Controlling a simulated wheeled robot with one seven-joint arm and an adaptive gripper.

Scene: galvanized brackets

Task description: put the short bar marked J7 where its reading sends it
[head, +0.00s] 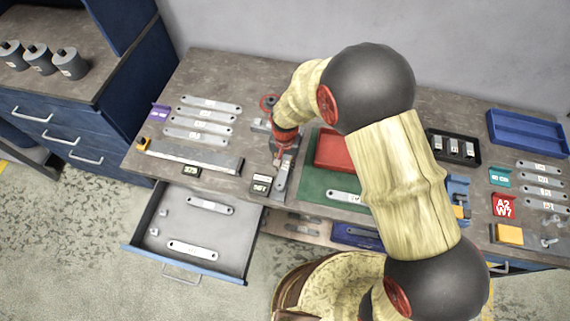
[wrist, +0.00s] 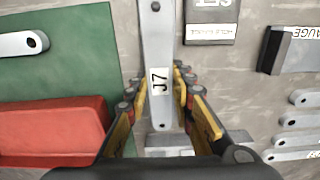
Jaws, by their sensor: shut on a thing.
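The short bar marked J7 (wrist: 157,45) is a flat grey metal bar with a hole near its end. In the wrist view it lies between the two fingers of my gripper (wrist: 159,92), which is shut on it. Its J7 label faces the camera. In the head view my gripper (head: 284,150) is over the middle of the bench, and the bar (head: 282,182) shows just below it, beside a small dark sign (head: 260,184). I cannot tell whether the bar touches what is under it.
An open drawer (head: 150,220) below holds bars. Several bars (head: 204,120) lie at left by a purple tag (head: 159,112). A red tray (head: 333,150) and another bar (head: 345,196) are on a green mat (head: 313,186).

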